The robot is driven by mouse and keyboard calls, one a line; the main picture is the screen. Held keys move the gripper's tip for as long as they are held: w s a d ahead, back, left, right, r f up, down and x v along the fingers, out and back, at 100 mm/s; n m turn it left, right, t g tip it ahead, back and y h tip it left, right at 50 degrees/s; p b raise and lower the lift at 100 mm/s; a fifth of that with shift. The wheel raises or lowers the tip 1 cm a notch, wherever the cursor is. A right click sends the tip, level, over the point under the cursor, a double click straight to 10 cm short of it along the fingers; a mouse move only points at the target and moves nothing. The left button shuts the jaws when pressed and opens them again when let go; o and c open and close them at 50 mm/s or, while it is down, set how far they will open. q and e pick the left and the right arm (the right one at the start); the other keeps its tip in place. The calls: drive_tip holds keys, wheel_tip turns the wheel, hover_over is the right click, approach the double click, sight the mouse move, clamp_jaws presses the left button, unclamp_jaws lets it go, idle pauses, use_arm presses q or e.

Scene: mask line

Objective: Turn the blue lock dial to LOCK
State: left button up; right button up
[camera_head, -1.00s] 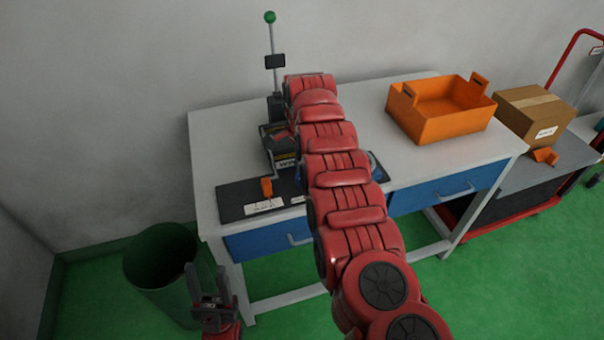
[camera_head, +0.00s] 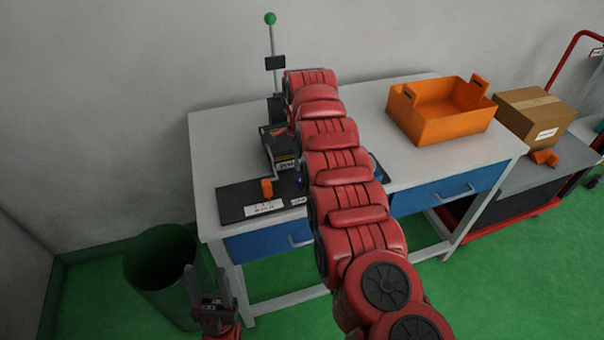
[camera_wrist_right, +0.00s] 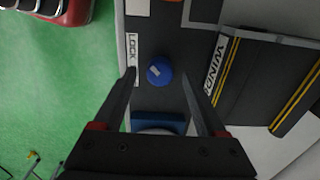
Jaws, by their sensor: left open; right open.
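The round blue lock dial (camera_wrist_right: 159,70) with a short, slanted white mark shows on a dark panel (camera_wrist_right: 185,45) in the right wrist view. A white LOCK label (camera_wrist_right: 132,50) lies to its left. My right gripper (camera_wrist_right: 158,77) is open, its fingertips on either side of the dial; I cannot tell whether they touch it. My left gripper (camera_head: 206,272) is open and empty, low in front of the workbench, beside the green bin.
The grey workbench (camera_head: 220,135) carries a black device (camera_head: 278,146) with a WIND label, an orange handle (camera_head: 267,188) and an orange crate (camera_head: 440,125). A green bin (camera_head: 150,270) stands at left. A cardboard box (camera_head: 535,112) sits at right.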

wheel_tip(320, 180, up, 16)
drive_tip(key=p, duration=0.9)
